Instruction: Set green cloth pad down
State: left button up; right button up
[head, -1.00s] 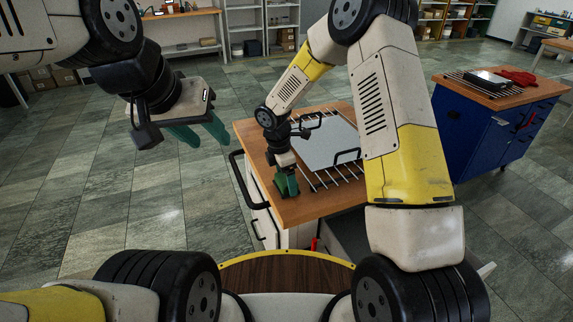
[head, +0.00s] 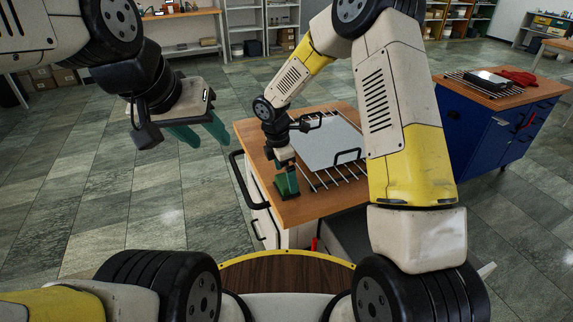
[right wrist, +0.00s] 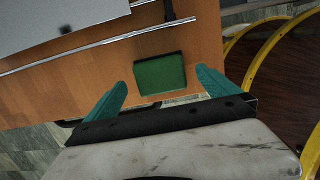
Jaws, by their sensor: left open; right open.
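The green cloth pad (right wrist: 161,74) lies flat on the wooden top of the white cart, near its edge, in the right wrist view. In the head view the pad (head: 285,195) is partly hidden under my right gripper (head: 287,184). My right gripper (right wrist: 162,88) is open, its two green fingers on either side of the pad and apart from it in the picture. My left gripper (head: 200,132) is open and empty over the floor, left of the cart.
The cart top (head: 322,208) also carries a wire rack (head: 318,180) with a pale grey plate (head: 326,142) that has black handles. A blue cabinet (head: 478,130) with a red cloth (head: 518,77) and a dark item stands at the right. Open tiled floor lies left.

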aim_at(281, 181)
jog(key=s+d+r+m, duration=0.2)
jog(key=r, duration=0.6)
jog(key=s+d+r+m, duration=0.1)
jog(key=d+r+m, duration=0.1)
jog(key=r, duration=0.6)
jog(key=s+d+r+m+t+y, duration=0.2)
jog(key=s+d+r+m, duration=0.3)
jog(key=s+m, duration=0.4)
jog(key=s+d+r+m+t+y, duration=0.1)
jog(key=s+d+r+m+t, duration=0.2)
jog(key=s+d+r+m, duration=0.2)
jog(key=shift+s+d+r+m+t+y, duration=0.35)
jog(key=shift+s+r+m, duration=1.4)
jog(key=shift+s, duration=1.75)
jog(key=shift+f+m, duration=0.25)
